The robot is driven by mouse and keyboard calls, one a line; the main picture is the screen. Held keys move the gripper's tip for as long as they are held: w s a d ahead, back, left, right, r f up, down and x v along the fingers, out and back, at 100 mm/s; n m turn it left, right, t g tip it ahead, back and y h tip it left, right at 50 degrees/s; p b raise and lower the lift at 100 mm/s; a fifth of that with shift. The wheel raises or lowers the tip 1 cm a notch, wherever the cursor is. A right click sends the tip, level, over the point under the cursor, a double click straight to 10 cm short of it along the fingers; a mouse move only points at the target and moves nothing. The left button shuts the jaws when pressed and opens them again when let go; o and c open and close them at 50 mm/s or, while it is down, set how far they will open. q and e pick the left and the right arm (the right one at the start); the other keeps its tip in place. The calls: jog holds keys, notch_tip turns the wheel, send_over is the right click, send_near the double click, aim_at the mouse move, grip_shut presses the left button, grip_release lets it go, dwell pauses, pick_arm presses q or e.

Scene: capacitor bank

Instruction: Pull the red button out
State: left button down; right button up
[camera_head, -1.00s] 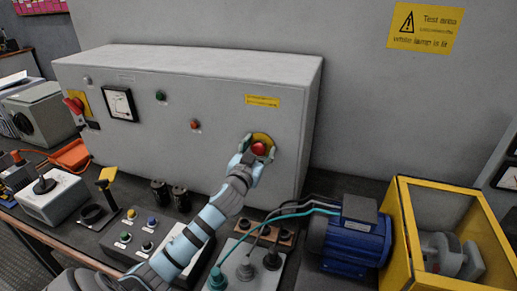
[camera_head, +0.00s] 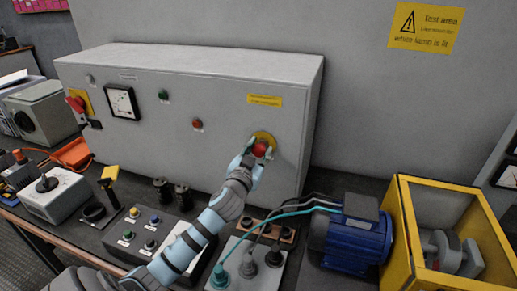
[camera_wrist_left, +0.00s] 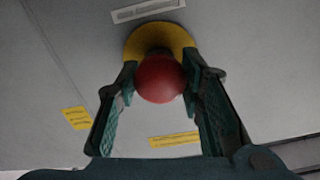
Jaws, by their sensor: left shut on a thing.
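The red button (camera_head: 260,149) sits on a round yellow plate (camera_head: 266,137) on the front of the grey cabinet (camera_head: 225,155), right of its middle. My left gripper (camera_head: 254,156) reaches it from the front, its arm coming up from the bottom left. In the left wrist view the red button (camera_wrist_left: 160,79) lies between the two fingers (camera_wrist_left: 160,95), which are shut on its sides. The yellow plate (camera_wrist_left: 160,38) shows just behind it there, with a dark stem partly visible between. My right gripper is not in view.
A blue motor (camera_head: 358,235) and a yellow frame (camera_head: 405,230) stand at the right. A red rotary switch (camera_head: 75,103) is at the cabinet's left.

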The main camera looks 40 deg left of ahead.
pick_arm(q)
jog(key=c, duration=1.1)
grip_release()
jog(key=shift+s, duration=0.1)
jog(key=shift+o, duration=0.2)
jog(key=v, duration=1.2)
